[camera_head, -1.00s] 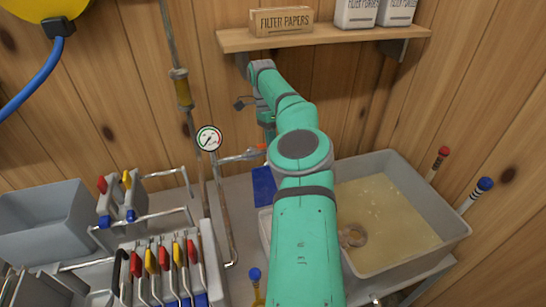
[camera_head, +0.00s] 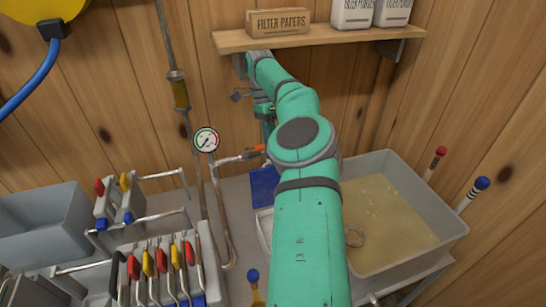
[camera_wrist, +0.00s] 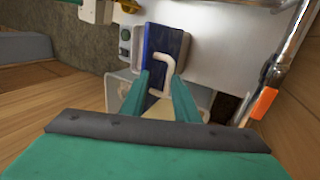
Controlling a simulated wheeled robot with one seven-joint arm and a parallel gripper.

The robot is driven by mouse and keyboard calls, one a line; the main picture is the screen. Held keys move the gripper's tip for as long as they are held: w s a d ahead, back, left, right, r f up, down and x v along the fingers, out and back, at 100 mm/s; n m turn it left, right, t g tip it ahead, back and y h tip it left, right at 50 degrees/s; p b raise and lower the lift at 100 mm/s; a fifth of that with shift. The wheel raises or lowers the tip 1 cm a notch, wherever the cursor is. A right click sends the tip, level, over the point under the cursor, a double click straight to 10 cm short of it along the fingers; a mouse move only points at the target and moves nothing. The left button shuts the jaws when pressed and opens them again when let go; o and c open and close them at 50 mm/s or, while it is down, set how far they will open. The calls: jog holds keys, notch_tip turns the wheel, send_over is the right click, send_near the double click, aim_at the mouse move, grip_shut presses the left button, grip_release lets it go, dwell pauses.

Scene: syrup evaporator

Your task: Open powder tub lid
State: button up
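The powder tub's blue lid (camera_wrist: 165,45) has a pale bent handle (camera_wrist: 160,72). The lid also shows in the head view (camera_head: 264,186), left of my arm. It looks raised at the far side of the pale tub (camera_wrist: 120,86), with a cream surface between my fingers that may be powder. The tub's rim (camera_head: 262,226) is partly hidden by my arm in the head view. My gripper (camera_wrist: 161,78) has its two teal fingers apart on either side of the handle's lower part; contact cannot be told. The gripper is hidden in the head view.
A grey pan (camera_head: 440,220) of amber liquid stands right of my arm. A pipe with a gauge (camera_head: 206,140) and an orange-handled valve (camera_head: 254,152) is close by on the left. A shelf (camera_head: 320,37) overhangs the arm. A rack of coloured clips (camera_head: 160,265) stands at left.

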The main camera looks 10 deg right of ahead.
jog(key=shift+s+r, duration=0.45)
jog(key=shift+r, duration=0.15)
jog(key=s+r, duration=0.2)
jog(key=r, duration=0.1)
jog(key=s+r, duration=0.1)
jog(key=s, duration=0.1)
jog(key=shift+a+r, duration=0.2)
jog(key=shift+a, duration=0.15)
jog(key=s+a+r, duration=0.1)
jog(key=s+r, duration=0.2)
jog(key=s, duration=0.5)
jog(key=shift+a+r, duration=0.2)
jog(key=shift+r, duration=0.15)
jog(key=shift+s, duration=0.25)
